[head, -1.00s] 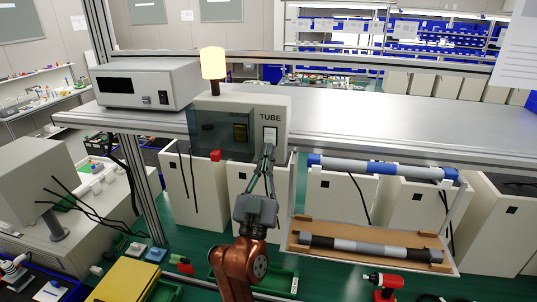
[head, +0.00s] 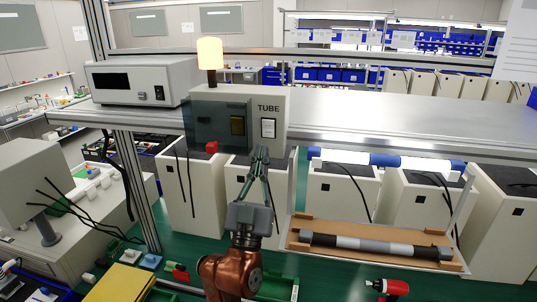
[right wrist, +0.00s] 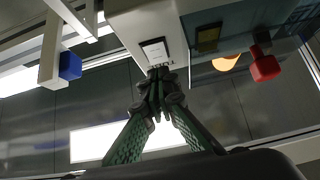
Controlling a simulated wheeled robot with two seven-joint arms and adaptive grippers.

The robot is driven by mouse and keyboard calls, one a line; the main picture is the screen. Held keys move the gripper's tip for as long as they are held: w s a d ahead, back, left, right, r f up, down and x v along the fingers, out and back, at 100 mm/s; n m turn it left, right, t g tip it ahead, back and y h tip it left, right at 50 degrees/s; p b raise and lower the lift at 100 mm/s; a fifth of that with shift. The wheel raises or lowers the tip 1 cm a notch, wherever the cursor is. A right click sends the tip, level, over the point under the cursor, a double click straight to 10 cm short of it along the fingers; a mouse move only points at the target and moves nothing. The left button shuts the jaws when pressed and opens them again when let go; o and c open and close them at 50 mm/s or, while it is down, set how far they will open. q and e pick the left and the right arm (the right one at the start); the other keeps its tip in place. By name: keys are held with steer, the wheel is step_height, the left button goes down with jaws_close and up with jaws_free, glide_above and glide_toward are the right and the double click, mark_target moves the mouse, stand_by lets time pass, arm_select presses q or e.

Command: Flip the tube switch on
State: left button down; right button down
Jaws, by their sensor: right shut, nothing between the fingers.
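The tube switch (head: 268,128) is a white rocker plate under the word TUBE on the front of a grey box (head: 278,104). It also shows in the right wrist view (right wrist: 155,51). My right gripper (head: 261,152) is shut and empty, with its fingertips just below the switch in the head view. The tube (head: 385,160) between blue end caps under the shelf looks bright white. My left gripper is not in view.
A red knob (head: 211,147) and a dark clear cover (head: 204,122) are left of the switch. A lit amber lamp (head: 210,53) stands on the box. A wooden tray (head: 375,256) holds another tube at the lower right. A red drill (head: 388,287) lies in front.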

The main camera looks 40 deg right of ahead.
steer(key=f+b+v, duration=0.1)
steer(key=b+v, duration=0.3)
steer(key=v, duration=0.5)
steer(key=shift+w+d+f+b, duration=0.25)
steer(key=shift+w+d+b, duration=0.05)
steer(key=shift+b, duration=0.1)
